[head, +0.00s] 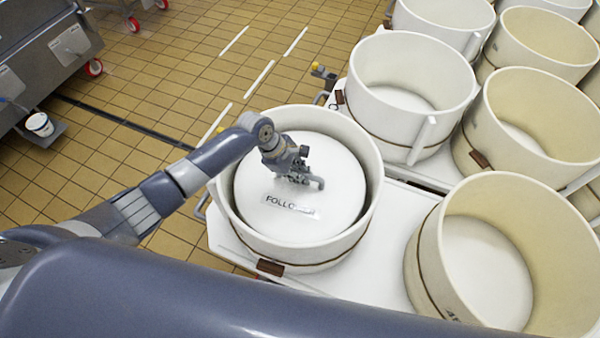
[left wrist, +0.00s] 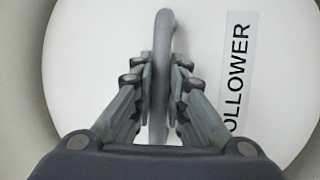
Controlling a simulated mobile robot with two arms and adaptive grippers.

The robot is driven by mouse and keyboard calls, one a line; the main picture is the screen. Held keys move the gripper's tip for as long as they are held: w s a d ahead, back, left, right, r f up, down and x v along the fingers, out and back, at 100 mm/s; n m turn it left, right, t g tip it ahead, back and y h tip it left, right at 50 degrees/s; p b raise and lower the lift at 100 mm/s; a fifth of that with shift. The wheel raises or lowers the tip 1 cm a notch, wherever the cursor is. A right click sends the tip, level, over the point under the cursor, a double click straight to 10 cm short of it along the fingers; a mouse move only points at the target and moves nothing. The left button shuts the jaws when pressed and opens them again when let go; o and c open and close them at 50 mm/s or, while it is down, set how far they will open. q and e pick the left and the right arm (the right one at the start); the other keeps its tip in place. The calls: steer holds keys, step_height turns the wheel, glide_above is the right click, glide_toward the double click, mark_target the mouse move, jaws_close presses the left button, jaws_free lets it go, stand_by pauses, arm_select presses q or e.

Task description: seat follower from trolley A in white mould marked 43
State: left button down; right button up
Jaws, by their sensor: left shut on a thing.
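The follower (head: 320,222) is a white round disc with a FOLLOWER label and a grey handle. It is within the rim of a white mould (head: 293,253) at the centre of the head view, with a darker gap around it. I cannot tell whether it rests on anything inside. My left gripper (head: 302,178) is above the disc, shut on its handle. In the left wrist view the fingers (left wrist: 161,80) close on both sides of the upright handle (left wrist: 161,40), over the disc (left wrist: 100,55). The mould's brown tag (head: 270,267) is unreadable. My right gripper is out of view.
The mould stands on a white surface (head: 385,265). Several other open white moulds crowd the right, including a close one (head: 425,260) and one behind (head: 375,115). A steel unit (head: 50,50) with red wheels and a small bucket (head: 40,125) stand left. Tiled floor lies between.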

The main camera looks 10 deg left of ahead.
arm_select(q)
steer(key=shift+w+d+f, duration=0.1)
steer(key=shift+w+f, duration=0.05)
steer(key=shift+f, duration=0.1)
stand_by(0.5)
steer(key=shift+f+b, duration=0.35)
stand_by(0.3)
steer(key=c, duration=1.5)
jaws_free()
steer(key=shift+s+f, duration=0.25)
steer(key=shift+s, duration=0.05)
steer(key=v, duration=1.2)
steer(key=shift+w+r, duration=0.1)
steer(key=shift+r, duration=0.15)
